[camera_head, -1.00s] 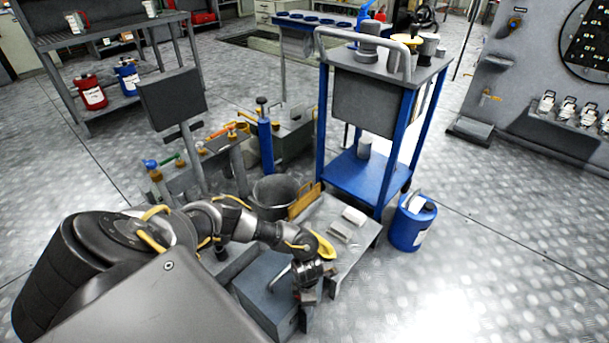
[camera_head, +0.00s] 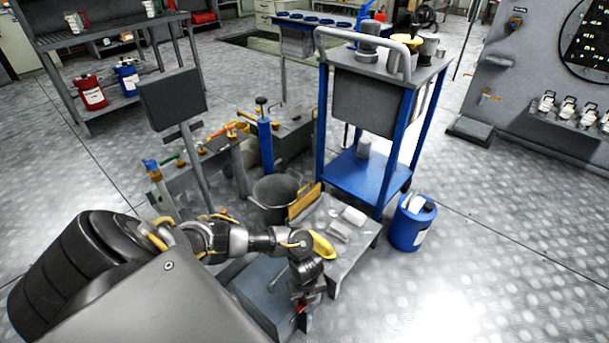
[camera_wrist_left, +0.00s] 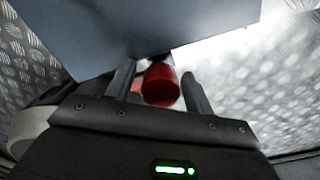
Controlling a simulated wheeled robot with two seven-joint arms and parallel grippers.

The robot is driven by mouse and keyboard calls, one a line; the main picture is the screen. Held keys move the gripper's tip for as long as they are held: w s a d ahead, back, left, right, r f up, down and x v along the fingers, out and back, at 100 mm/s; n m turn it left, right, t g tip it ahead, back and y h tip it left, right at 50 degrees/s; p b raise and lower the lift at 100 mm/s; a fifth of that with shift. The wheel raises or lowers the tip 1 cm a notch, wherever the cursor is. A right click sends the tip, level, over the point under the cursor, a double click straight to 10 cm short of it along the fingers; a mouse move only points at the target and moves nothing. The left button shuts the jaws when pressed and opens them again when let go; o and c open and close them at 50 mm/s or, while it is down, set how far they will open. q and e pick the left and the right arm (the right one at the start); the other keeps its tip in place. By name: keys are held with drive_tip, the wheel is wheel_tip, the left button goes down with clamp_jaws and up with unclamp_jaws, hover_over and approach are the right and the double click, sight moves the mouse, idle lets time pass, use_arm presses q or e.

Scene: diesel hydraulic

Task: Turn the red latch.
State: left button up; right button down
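A red latch (camera_wrist_left: 161,86), a rounded red piece, shows in the left wrist view below the edge of a grey-blue box (camera_wrist_left: 135,25). In the head view, the box (camera_head: 262,297) sits low in front of me, and a small bit of red (camera_head: 301,309) shows at its right end by my gripper. My left gripper (camera_wrist_left: 160,88) is open, with one finger on each side of the latch. The left finger is close to the latch; a gap shows on the right. I cannot tell whether either finger touches it. My right gripper is not in view.
A low metal bench (camera_head: 345,258) with small blocks stands behind the box. A dark bucket (camera_head: 275,192), a blue canister (camera_head: 410,224) and a blue-legged cart (camera_head: 364,186) are further back. Open floor (camera_head: 480,290) lies to the right.

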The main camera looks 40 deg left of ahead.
use_arm(q)
drive_tip(key=n, duration=0.3)
drive_tip(key=shift+s+d+n, duration=0.1)
drive_tip(key=shift+d+n, duration=0.15)
drive_tip(key=shift+n, duration=0.05)
drive_tip(key=shift+d+n, duration=0.2)
drive_tip(key=shift+n, duration=0.6)
drive_tip(key=c, duration=0.6)
drive_tip(key=m, duration=0.5)
drive_tip(key=shift+w, duration=0.25)
drive_tip(key=shift+c, duration=0.3)
drive_tip(key=m, duration=0.4)
drive_tip(key=shift+m, duration=0.3)
drive_tip(key=shift+c, duration=0.6)
drive_tip(key=m, duration=0.9)
drive_tip(key=shift+s+m, duration=0.1)
drive_tip(key=shift+m, duration=0.2)
drive_tip(key=o, duration=0.7)
drive_tip(key=shift+o, duration=0.4)
drive_tip(key=shift+a, duration=0.2)
